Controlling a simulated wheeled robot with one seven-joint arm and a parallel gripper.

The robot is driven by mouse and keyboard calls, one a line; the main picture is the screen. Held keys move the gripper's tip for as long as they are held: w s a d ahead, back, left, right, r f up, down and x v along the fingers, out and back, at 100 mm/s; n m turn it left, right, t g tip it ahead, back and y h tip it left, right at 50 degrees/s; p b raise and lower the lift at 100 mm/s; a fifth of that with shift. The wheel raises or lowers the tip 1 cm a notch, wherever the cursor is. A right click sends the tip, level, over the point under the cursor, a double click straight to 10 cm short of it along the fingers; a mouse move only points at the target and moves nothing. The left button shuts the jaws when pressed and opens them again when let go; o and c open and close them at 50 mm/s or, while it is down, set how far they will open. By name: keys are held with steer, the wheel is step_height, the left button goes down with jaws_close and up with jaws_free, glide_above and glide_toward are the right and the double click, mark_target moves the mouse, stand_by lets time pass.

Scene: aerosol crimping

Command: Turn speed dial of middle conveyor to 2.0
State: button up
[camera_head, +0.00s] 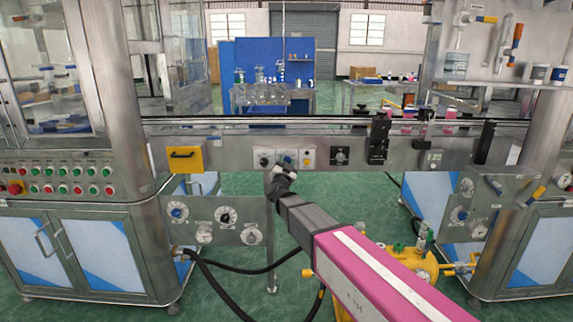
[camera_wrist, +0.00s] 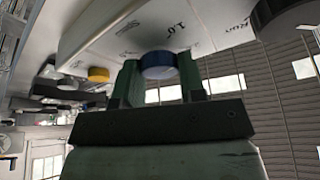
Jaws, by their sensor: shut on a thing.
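The speed dial of the middle conveyor is a blue round knob (camera_wrist: 158,65) on a white panel (camera_wrist: 120,32) with printed marks, "1.0" among them. In the head view the blue dial (camera_head: 289,160) sits on the conveyor's metal front, partly covered by my gripper (camera_head: 283,167). In the wrist view my gripper (camera_wrist: 161,75) has its two green fingers on either side of the knob, shut on it. The dial's pointer cannot be made out.
A black knob (camera_wrist: 282,14) with the label "Run" is close to the dial. A yellow handle box (camera_head: 185,159) is left on the conveyor front, a black knob (camera_head: 340,155) right. Machine cabinets stand at both sides. Yellow equipment (camera_head: 410,268) and black hoses are below.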

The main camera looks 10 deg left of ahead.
steer(key=m+h, duration=0.1)
steer(key=m, duration=0.2)
steer(key=m+g+h, duration=0.1)
steer(key=m, duration=0.2)
steer(key=shift+h, duration=0.3)
steer(key=shift+r+m+g+h, duration=0.1)
steer(key=shift+m+g+h, duration=0.25)
steer(key=shift+m, duration=0.75)
steer(key=shift+m+g+h, duration=0.15)
steer(key=shift+m+g, duration=0.3)
steer(key=shift+m, duration=0.65)
steer(key=o, duration=0.9)
steer(key=s, duration=0.3)
steer(key=s+a+f, duration=0.1)
steer(key=s, duration=0.6)
steer(key=shift+s+a+f, duration=0.25)
steer(key=shift+s+f, duration=0.05)
steer(key=shift+s, duration=0.1)
steer(key=shift+w, duration=0.1)
